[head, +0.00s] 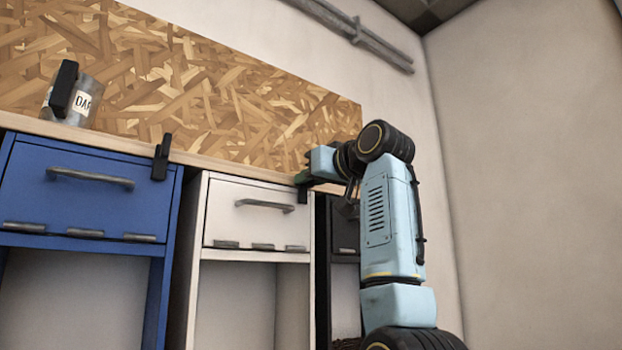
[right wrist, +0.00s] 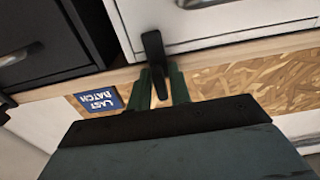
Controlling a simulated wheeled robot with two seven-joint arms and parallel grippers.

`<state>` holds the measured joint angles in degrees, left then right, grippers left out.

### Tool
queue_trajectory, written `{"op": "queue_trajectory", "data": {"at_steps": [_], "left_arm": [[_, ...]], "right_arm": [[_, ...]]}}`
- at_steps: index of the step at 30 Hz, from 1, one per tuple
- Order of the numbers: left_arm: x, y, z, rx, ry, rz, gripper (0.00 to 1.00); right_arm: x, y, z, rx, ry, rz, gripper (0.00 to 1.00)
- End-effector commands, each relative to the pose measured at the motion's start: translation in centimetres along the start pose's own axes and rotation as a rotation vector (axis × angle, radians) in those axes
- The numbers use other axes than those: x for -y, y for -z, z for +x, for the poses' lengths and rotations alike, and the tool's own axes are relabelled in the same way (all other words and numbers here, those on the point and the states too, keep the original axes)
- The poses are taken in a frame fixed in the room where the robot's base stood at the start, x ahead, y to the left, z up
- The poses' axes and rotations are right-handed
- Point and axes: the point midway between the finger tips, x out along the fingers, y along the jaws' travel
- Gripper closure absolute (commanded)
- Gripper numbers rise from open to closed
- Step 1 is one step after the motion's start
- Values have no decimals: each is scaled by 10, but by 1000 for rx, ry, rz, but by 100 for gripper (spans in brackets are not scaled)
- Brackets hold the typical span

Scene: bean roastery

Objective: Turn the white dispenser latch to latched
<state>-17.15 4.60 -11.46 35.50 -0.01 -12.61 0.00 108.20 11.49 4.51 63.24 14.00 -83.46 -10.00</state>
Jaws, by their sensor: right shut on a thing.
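The white dispenser (head: 257,218) stands in the middle of the head view, with a grey bar handle on its front. Its dark latch (right wrist: 153,46) sits at the dispenser's upper right corner in the head view, mostly hidden there by my gripper. In the right wrist view the latch is a short black lever between the two green fingers. My right gripper (right wrist: 161,75) is shut on this lever; it also shows at the shelf edge in the head view (head: 307,177). My left gripper is not in view.
A blue dispenser (head: 85,195) with its own black latch (head: 161,157) stands left. A black dispenser (right wrist: 45,45) adjoins the white one. A metal canister (head: 84,98) stands on the wooden ledge.

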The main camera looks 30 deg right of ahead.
Motion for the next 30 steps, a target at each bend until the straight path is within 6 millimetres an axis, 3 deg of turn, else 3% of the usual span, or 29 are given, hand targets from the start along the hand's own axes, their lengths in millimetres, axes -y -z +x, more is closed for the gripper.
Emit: {"op": "queue_trajectory", "data": {"at_steps": [13, 14, 16, 25, 30], "left_arm": [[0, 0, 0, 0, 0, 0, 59], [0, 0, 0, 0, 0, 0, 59], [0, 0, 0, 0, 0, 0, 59], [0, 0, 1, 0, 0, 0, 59], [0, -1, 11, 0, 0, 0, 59]], "right_arm": [[0, 1, 0, -2, -1, -14, 100], [0, 1, 0, -2, -1, -14, 77], [0, 1, 0, -2, -1, -13, 68], [0, 0, -1, -2, -1, -11, 67], [-1, -1, -18, -6, -2, -12, 67]]}}
